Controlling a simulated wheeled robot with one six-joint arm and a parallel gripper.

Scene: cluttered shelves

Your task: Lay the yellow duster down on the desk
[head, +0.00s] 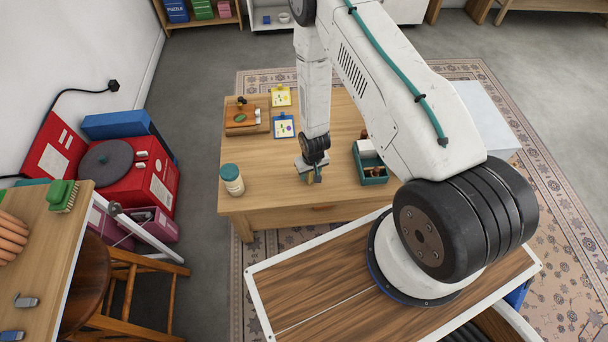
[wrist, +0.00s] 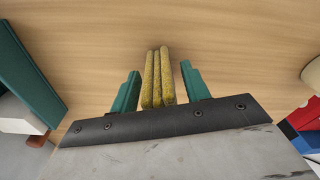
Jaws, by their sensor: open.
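The yellow duster (wrist: 158,78) shows in the wrist view as a few long yellow strips side by side, over the wooden desk (wrist: 100,40). It is between the two teal fingers of my gripper (wrist: 160,76), with a narrow gap at each side. The fingers are apart and not closed on it. Its near end is hidden by the gripper's dark edge. In the head view my gripper (head: 311,174) is low over the front part of the desk (head: 275,195). The duster is hardly visible there.
A teal caddy (head: 374,178) stands right of my gripper, and a jar with a teal lid (head: 232,179) stands left. The desk between the jar and my gripper is clear.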

